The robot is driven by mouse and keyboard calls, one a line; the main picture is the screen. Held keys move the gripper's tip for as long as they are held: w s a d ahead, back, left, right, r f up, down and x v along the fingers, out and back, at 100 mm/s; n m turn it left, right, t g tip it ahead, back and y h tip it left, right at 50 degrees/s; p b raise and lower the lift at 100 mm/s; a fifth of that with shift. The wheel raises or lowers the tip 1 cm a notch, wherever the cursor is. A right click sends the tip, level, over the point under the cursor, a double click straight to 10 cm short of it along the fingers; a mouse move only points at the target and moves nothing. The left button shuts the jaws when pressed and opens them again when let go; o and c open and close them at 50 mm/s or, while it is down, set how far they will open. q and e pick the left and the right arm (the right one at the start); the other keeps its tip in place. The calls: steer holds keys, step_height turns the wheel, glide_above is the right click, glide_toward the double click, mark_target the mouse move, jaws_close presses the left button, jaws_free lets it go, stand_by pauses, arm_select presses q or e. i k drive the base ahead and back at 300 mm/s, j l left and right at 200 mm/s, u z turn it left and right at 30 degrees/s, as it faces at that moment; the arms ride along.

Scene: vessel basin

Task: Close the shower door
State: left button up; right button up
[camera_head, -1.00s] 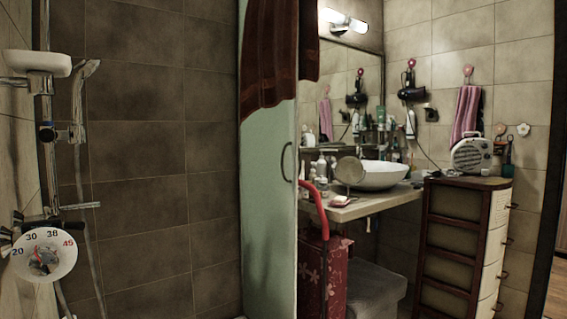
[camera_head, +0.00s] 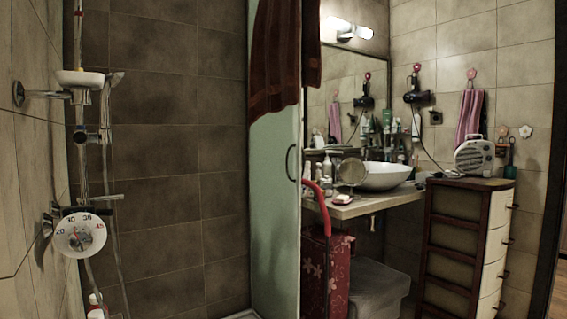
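The shower door (camera_head: 273,215) is a pale green, glass-like panel near the middle of the head view. It has a dark curved handle (camera_head: 291,163) near its right edge. A dark red-brown towel (camera_head: 274,60) hangs over its top and hides the upper part. The shower space to the left of the panel lies open to view, with dark tiled walls. Neither of my grippers shows in the head view, so I cannot see them relative to the door.
A shower fixture with a dial (camera_head: 80,236) is on the left wall. Right of the door stand a red floral bag (camera_head: 325,275), a washbasin (camera_head: 387,176) on a counter, a grey bin (camera_head: 376,290) and a drawer cabinet (camera_head: 467,240). Little floor shows.

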mark_target(276, 175)
steer(key=i+l+u, duration=0.15)
steer(key=u, duration=0.2)
steer(key=i+l+u, duration=0.1)
steer(key=u, duration=0.25)
steer(key=i+l+u, duration=0.1)
steer(key=l+u, duration=0.15)
steer(key=u, duration=0.15)
